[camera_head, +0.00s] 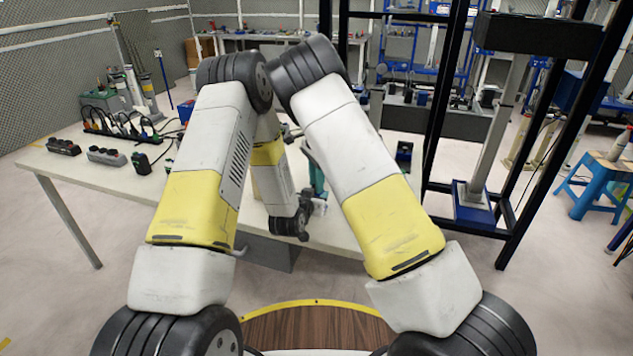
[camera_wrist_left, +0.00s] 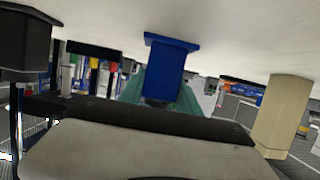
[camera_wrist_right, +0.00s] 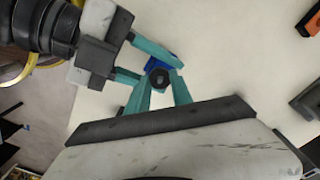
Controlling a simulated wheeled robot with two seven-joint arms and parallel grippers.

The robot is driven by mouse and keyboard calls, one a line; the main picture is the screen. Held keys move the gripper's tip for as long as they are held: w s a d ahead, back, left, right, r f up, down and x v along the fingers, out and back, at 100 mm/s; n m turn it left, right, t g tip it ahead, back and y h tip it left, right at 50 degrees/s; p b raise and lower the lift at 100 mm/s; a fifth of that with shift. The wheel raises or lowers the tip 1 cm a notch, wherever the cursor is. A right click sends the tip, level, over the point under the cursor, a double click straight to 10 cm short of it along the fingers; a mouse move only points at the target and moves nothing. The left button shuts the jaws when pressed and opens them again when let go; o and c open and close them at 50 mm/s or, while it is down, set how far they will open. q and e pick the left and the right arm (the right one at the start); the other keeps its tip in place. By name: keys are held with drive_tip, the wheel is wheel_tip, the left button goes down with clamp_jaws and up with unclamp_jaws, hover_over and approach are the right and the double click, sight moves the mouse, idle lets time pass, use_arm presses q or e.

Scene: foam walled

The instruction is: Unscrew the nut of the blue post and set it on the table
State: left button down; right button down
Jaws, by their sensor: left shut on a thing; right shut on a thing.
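The blue post (camera_wrist_left: 168,66) stands on the table, seen upside down in the left wrist view. Its blue base also shows in the right wrist view (camera_wrist_right: 160,62). A dark round nut (camera_wrist_right: 158,78) sits at its top. My right gripper (camera_wrist_right: 165,88) has its teal fingers shut on the nut from above. My left gripper (camera_wrist_right: 150,65) comes in from the side with teal fingers shut around the blue post below the nut. In the head view my arms hide the post and nut; only a bit of teal finger shows.
A black block (camera_wrist_left: 27,45) and a beige block (camera_wrist_left: 283,115) flank the post. A black frame (camera_head: 440,120) stands right of the table.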

drive_tip(key=n, duration=1.2)
drive_tip(key=shift+n, duration=0.3)
drive_tip(key=n, duration=0.3)
drive_tip(key=shift+r, duration=0.15)
drive_tip(key=shift+r, duration=1)
drive_tip(key=shift+r, duration=2.05)
use_arm(q)
drive_tip(key=c, duration=0.8)
unclamp_jaws()
